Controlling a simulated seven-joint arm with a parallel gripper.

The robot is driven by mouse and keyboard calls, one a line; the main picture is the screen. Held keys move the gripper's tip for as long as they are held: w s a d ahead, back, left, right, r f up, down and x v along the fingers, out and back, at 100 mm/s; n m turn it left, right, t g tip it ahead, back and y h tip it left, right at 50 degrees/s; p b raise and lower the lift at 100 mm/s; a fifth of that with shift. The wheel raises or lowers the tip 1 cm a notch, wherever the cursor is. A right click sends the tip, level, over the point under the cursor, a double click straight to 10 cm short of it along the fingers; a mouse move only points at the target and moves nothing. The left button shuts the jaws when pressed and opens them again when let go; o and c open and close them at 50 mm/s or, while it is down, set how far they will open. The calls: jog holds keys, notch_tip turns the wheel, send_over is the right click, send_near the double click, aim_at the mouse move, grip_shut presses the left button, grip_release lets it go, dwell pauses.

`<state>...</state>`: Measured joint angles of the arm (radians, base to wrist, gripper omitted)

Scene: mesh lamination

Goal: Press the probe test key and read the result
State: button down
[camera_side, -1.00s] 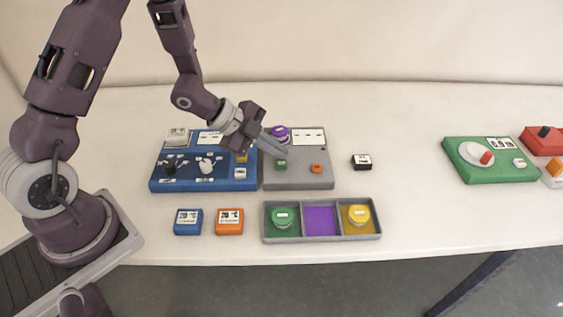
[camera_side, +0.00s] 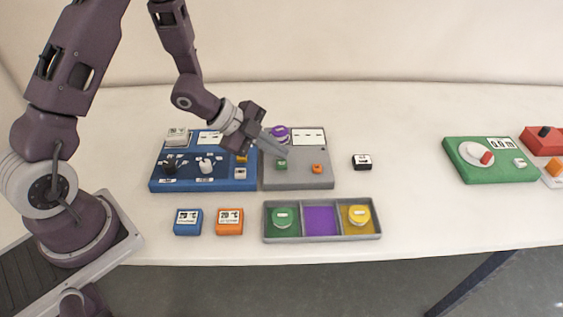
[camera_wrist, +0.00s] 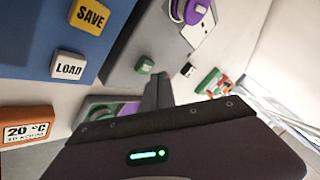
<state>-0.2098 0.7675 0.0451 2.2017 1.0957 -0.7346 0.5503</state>
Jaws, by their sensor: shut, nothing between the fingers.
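A grey panel (camera_side: 300,180) stands on the table with a display (camera_side: 309,136) showing dashes. It carries a small green key (camera_side: 282,164), an orange key (camera_side: 317,168) and a purple round piece (camera_side: 279,133). I cannot read which key is the probe test key. My gripper (camera_side: 284,152) is shut and empty, its tips over the panel just behind the green key; contact cannot be told. In the wrist view the shut fingers (camera_wrist: 157,88) point toward the panel, and the green key (camera_wrist: 145,65) shows just beyond them, with the purple piece (camera_wrist: 190,10) further up.
A blue panel (camera_side: 205,184) with SAVE (camera_wrist: 90,16) and LOAD (camera_wrist: 68,66) keys adjoins on the left. A three-part tray (camera_side: 320,239) holding green and yellow round pieces lies in front. Blue (camera_side: 188,222) and orange (camera_side: 230,222) blocks, a black-and-white block (camera_side: 361,161) and a green unit (camera_side: 490,173) stand around.

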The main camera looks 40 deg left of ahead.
aim_at(277, 163)
jog(key=shift+f, duration=0.4)
jog(key=shift+f, duration=0.5)
dwell(0.5)
jog(key=shift+r, duration=0.9)
jog(key=shift+r, duration=2.5)
